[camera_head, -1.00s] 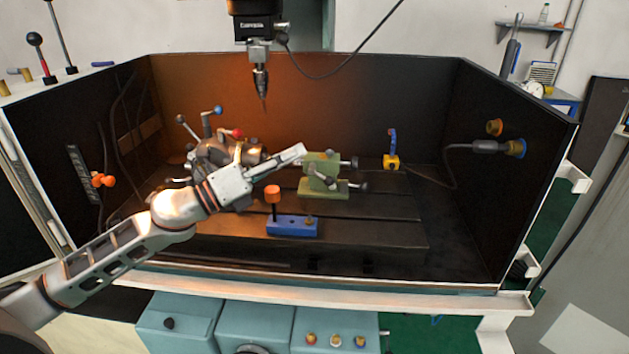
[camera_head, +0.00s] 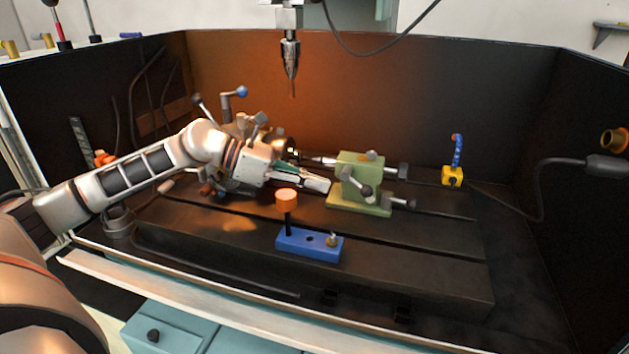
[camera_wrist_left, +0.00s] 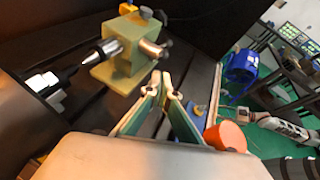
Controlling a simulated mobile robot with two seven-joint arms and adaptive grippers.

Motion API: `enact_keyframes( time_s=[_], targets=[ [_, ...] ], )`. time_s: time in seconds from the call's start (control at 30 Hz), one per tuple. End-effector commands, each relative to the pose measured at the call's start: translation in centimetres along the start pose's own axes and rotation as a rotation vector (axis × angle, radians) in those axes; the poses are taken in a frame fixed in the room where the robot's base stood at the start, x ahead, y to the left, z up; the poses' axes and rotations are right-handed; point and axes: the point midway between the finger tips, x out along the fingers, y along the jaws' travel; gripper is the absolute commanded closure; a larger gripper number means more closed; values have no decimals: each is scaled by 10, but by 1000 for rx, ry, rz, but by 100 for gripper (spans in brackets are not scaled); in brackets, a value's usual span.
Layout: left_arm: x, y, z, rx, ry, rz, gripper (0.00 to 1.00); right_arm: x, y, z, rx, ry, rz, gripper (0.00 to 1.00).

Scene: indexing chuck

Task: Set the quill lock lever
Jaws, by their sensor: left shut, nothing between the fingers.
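The green tailstock (camera_head: 345,168) stands right of centre on the slotted bed. A short lever with a dark knob (camera_head: 365,191) sits on its near face; I cannot tell for sure that this is the quill lock lever. My left gripper (camera_head: 329,186) is shut and empty, its fingertips close to the tailstock's near left side; contact cannot be told. In the left wrist view, the fingertips (camera_wrist_left: 163,80) come together below and right of the green tailstock (camera_wrist_left: 120,68), whose pointed quill (camera_wrist_left: 92,54) points left. My right gripper is not in view.
A blue block (camera_head: 296,243) with an orange-topped post (camera_head: 287,197) stands just in front of my left gripper. The indexing chuck (camera_head: 240,130) is partly hidden behind my left arm. A spindle tool (camera_head: 290,62) hangs above. The bed's front right is clear.

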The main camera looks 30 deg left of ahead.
Motion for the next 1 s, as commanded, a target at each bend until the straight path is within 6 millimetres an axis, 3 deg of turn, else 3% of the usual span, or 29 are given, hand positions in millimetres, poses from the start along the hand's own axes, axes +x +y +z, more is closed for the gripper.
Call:
enact_keyframes(
  time_s=[0.2,0.4,0.83,1.0],
  targets=[
    [39,-1,1,0,-3,-3,100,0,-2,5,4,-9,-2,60],
    [59,0,0,0,-2,0,100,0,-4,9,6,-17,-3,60],
    [65,0,-1,-2,-1,0,100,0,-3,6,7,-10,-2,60],
    [72,0,-3,-20,-40,-17,100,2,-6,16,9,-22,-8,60]
  ],
)
